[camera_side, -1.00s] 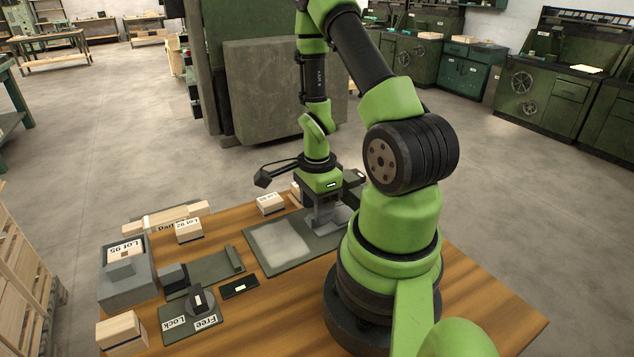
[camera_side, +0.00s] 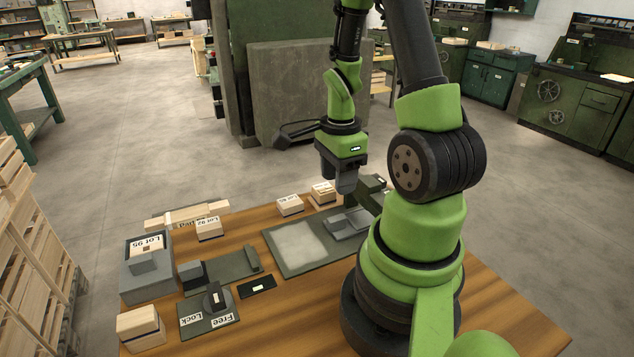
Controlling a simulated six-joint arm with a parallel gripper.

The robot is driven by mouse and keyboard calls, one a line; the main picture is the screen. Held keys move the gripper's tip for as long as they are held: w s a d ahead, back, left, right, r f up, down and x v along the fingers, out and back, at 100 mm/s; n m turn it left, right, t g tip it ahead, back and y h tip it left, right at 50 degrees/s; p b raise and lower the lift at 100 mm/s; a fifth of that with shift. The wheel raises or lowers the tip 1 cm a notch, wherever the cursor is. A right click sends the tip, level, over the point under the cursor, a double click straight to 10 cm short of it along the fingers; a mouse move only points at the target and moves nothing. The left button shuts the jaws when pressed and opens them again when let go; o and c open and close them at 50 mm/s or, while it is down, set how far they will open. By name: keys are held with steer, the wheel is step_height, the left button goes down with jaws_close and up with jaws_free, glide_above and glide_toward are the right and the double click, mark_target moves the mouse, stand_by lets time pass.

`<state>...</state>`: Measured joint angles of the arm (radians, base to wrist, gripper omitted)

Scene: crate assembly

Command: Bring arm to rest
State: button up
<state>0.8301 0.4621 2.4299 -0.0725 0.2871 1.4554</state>
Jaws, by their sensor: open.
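My gripper (camera_side: 346,186) hangs pointing down at the far side of the wooden table (camera_side: 480,310). It is open, with nothing seen between its jaws, though the gap is hard to make out. It is above and apart from a grey stepped fixture (camera_side: 347,224) on the table. My green and black arm stands on the right side of the table and reaches up and back to the gripper.
A grey-topped plate (camera_side: 298,246) lies left of the fixture. Wooden blocks (camera_side: 209,229) stand along the far edge. A grey box (camera_side: 150,283) and a Lock/Free dial (camera_side: 218,299) are at the left. A dark machine (camera_side: 295,100) stands behind the table.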

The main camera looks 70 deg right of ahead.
steer(key=w+a+r+n+t, duration=0.45)
steer(key=a+r+n, duration=0.35)
steer(key=r+n, duration=0.35)
steer(key=s+a+r+n+t+y, duration=0.2)
steer(key=s+a+r+n, duration=0.2)
steer(key=a+r+n, duration=0.4)
steer(key=shift+s+a+n+t, duration=0.2)
steer(key=shift+a+n+t, duration=0.15)
steer(key=shift+a+n, duration=1.1)
steer(key=shift+d+r+n, duration=0.1)
steer(key=shift+d+n, duration=0.2)
steer(key=shift+d, duration=0.05)
